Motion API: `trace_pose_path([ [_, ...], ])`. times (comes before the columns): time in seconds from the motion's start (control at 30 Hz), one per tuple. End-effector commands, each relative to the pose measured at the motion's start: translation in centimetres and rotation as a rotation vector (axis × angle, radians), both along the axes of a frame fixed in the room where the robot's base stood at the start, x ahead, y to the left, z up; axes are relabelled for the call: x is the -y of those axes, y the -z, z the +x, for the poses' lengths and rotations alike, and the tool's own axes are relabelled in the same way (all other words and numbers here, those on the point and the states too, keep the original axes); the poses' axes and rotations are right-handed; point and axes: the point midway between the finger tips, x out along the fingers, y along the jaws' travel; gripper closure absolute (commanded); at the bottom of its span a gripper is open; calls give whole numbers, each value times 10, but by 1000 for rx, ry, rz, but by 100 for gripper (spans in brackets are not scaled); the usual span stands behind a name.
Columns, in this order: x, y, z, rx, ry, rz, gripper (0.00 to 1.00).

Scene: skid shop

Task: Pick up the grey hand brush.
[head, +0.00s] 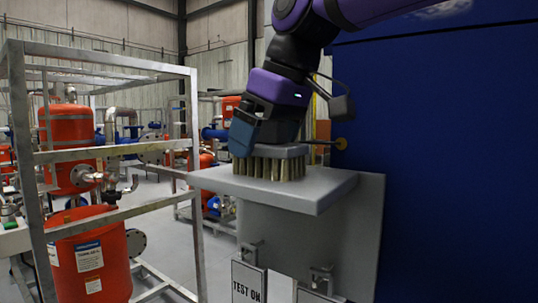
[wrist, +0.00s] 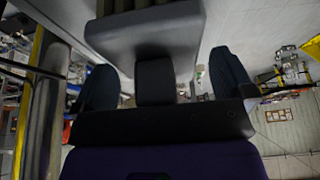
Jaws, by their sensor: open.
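The grey hand brush (head: 283,151) lies bristles down on a small grey shelf (head: 325,190). Its grey back faces up, and pale brown bristles show below it. My gripper (head: 252,138) reaches down at the brush's left part, and its dark blue-grey finger hides part of the back. I cannot tell whether the finger touches the brush. In the wrist view the two fingers of my gripper (wrist: 162,62) stand wide apart.
A tall blue panel (head: 440,150) stands close on the right. A grey metal frame (head: 110,155) with orange tanks (head: 90,265) is at the left. Signs, one reading "TEST ON" (head: 248,282), sit below the shelf. Bare floor shows between frame and shelf.

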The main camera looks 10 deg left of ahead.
Motion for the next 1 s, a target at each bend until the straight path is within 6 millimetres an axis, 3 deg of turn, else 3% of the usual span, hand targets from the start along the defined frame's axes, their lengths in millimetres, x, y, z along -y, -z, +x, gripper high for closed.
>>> trace_pose_path([
  [0.13, 0, 0, 0, 0, 0, 0, 2],
  [0.37, 0, 0, 0, 0, 0, 0, 55],
  [0.73, 0, -3, 0, 0, 0, 1, 55],
  [1.0, 0, -24, 0, 2, 0, 2, 55],
])
